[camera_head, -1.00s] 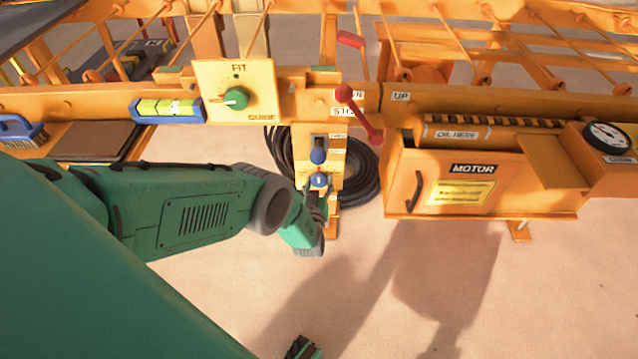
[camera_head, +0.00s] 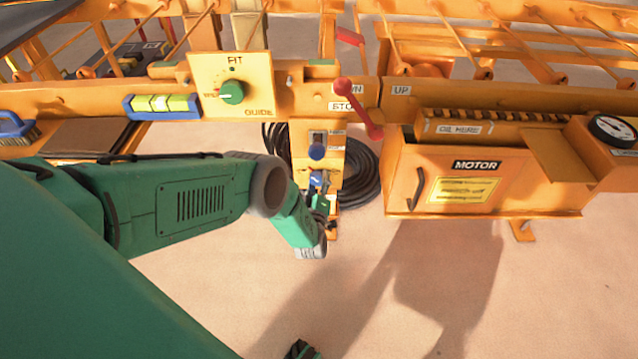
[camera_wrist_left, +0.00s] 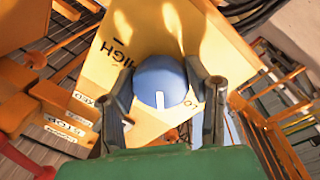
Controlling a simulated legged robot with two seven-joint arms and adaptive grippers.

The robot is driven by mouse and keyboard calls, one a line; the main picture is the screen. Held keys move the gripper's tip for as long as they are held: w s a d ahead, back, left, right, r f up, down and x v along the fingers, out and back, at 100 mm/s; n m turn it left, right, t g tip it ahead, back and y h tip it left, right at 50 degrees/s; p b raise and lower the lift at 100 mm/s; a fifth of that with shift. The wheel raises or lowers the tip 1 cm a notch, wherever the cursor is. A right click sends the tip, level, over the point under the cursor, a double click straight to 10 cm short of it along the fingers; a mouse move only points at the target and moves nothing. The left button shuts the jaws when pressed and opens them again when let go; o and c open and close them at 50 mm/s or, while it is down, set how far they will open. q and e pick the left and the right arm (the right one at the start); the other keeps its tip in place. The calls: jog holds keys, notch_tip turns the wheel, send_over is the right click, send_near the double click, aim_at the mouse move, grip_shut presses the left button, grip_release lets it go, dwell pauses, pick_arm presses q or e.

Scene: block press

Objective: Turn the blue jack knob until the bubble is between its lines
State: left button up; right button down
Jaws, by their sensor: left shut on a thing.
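The blue jack knob (camera_head: 317,178), with a white mark, sits low on the orange post. It fills the middle of the left wrist view (camera_wrist_left: 160,84), with the words HIGH and LO on the plate around it. My left gripper (camera_head: 321,190) is shut on the knob, one dark finger on each side in the wrist view (camera_wrist_left: 158,72). The spirit level (camera_head: 162,106), a yellow-green vial in a blue holder, is on the orange rail at left. Its bubble is too small to place surely against its lines. My right gripper is not clearly seen.
A red lever (camera_head: 358,108) stands above right, near the orange motor box (camera_head: 455,185). A green knob (camera_head: 232,92) is on the guide plate. A black coiled hose (camera_head: 362,172) lies behind the post.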

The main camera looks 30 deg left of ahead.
pick_arm(q)
jog(key=shift+s+f+n, duration=0.2)
jog(key=shift+s+n, duration=0.05)
jog(key=shift+n, duration=0.25)
jog(key=o, duration=1.2)
jog(key=shift+c, duration=0.2)
jog(key=shift+r, duration=0.1)
jog(key=r+v, duration=0.1)
jog(key=v, duration=1)
jog(key=shift+s+d+f, duration=0.25)
jog(key=shift+s+f, duration=0.1)
jog(key=shift+f, duration=0.2)
